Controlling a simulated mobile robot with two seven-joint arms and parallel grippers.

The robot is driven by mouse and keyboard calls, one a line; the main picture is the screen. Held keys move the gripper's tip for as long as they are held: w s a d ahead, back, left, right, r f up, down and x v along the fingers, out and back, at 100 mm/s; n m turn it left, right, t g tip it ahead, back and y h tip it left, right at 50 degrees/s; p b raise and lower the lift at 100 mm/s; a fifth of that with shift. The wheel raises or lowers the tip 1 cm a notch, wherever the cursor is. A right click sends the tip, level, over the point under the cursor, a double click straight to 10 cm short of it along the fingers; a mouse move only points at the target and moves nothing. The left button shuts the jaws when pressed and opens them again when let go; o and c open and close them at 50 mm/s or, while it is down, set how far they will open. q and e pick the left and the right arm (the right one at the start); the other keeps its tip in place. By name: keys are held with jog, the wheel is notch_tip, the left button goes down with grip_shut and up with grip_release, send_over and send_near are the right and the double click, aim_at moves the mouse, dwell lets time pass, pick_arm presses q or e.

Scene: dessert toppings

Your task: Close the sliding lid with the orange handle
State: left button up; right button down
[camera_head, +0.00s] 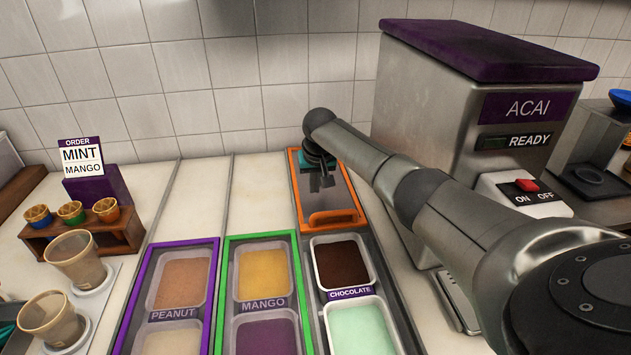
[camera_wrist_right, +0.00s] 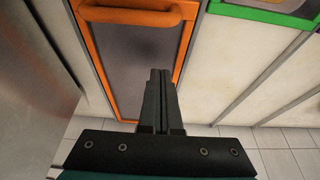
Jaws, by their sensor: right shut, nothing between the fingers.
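The sliding lid (camera_head: 340,188) has an orange frame and a grey panel. It lies at the far end of the right-hand topping channel, and its orange handle (camera_head: 333,217) is at the near end. The chocolate tub (camera_head: 341,263) in front of the lid is uncovered. My right gripper (camera_head: 322,178) is shut and empty above the far part of the lid. In the right wrist view the lid's orange frame (camera_wrist_right: 183,58) and handle (camera_wrist_right: 130,15) show beyond the shut fingers (camera_wrist_right: 160,75). I cannot tell whether the fingers touch the lid. My left gripper is not in view.
The acai machine (camera_head: 430,100) stands right of the channel, beside my right arm. Peanut (camera_head: 180,283) and mango (camera_head: 262,275) tubs sit uncovered to the left, in purple and green frames. A mint-green tub (camera_head: 357,328) is nearest in the right channel. Cups (camera_head: 72,258) and an order sign stand at left.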

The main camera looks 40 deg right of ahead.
aim_at(317, 222)
jog(key=b+x, duration=0.1)
jog(key=x, duration=0.2)
jog(key=shift+f, duration=0.25)
jog(key=shift+s+a+r, duration=0.15)
jog(key=shift+s, duration=0.1)
jog(key=shift+s+a+p, duration=0.15)
jog(key=shift+s+p, duration=0.15)
jog(key=shift+p, duration=0.05)
pick_arm(q)
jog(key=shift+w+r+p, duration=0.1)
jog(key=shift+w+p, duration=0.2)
jog(key=shift+p, duration=0.1)
pick_arm(e)
jog(key=shift+s+a+f, duration=0.15)
jog(key=shift+s+a, duration=0.2)
jog(key=shift+s, duration=0.25)
jog(key=shift+s+a+f, duration=0.15)
jog(key=shift+s+a, duration=0.15)
jog(key=shift+s, duration=0.3)
